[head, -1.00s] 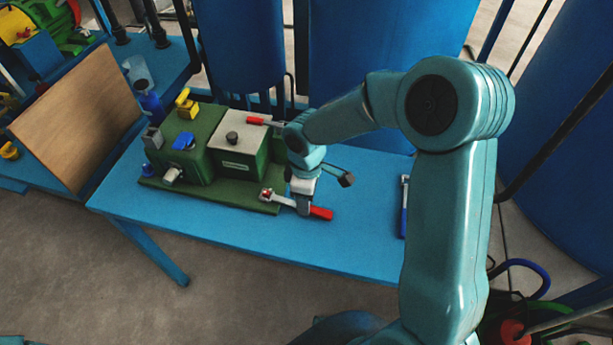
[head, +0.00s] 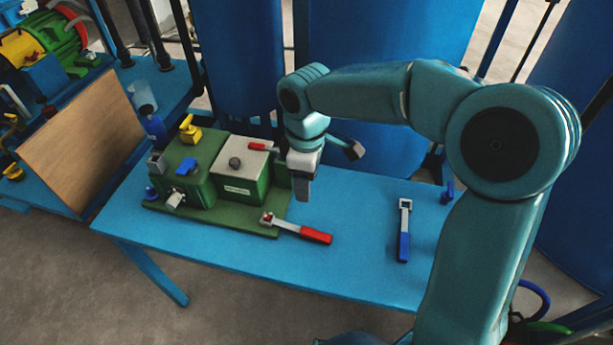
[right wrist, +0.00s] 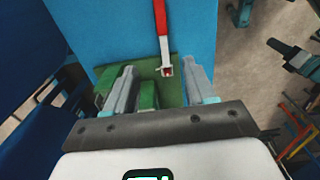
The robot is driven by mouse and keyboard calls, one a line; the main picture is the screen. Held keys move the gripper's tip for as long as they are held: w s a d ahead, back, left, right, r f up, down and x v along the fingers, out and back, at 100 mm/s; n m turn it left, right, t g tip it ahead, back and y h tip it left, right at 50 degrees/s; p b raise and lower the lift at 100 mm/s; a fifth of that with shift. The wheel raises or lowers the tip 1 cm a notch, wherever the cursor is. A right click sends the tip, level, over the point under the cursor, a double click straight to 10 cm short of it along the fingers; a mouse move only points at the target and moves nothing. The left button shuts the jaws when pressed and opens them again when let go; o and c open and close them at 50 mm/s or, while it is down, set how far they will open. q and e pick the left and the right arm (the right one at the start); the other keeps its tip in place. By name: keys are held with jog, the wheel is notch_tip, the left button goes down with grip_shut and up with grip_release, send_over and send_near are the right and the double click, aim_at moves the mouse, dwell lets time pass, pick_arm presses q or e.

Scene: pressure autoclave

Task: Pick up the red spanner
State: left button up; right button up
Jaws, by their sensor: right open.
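The red spanner (head: 316,235) lies at the front right of the green machine. Its metal head (head: 272,219) is at a small bolt on the green base plate, and its red handle sticks out over the blue table. In the right wrist view the red spanner (right wrist: 161,28) points away, with its head between the fingers as seen from there. My right gripper (head: 301,188) is above the table behind the spanner, pointing down, apart from it. In the right wrist view my right gripper (right wrist: 160,88) is open and empty. My left gripper is not in view.
A blue-handled spanner (head: 403,240) lies on the blue table (head: 350,265) at the right, by a small blue part (head: 447,191). The green machine (head: 205,175) has another red lever (head: 258,148) on top. Blue tanks (head: 390,60) stand behind. The table's front is clear.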

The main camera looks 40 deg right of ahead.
jog(key=b, duration=1)
send_over(306, 230)
notch_tip(306, 230, down, 14)
jog(key=shift+a+r, duration=0.1)
jog(key=shift+r, duration=0.15)
notch_tip(306, 230, down, 5)
jog(key=shift+f+b, duration=0.2)
jog(key=shift+b, duration=0.45)
grip_shut()
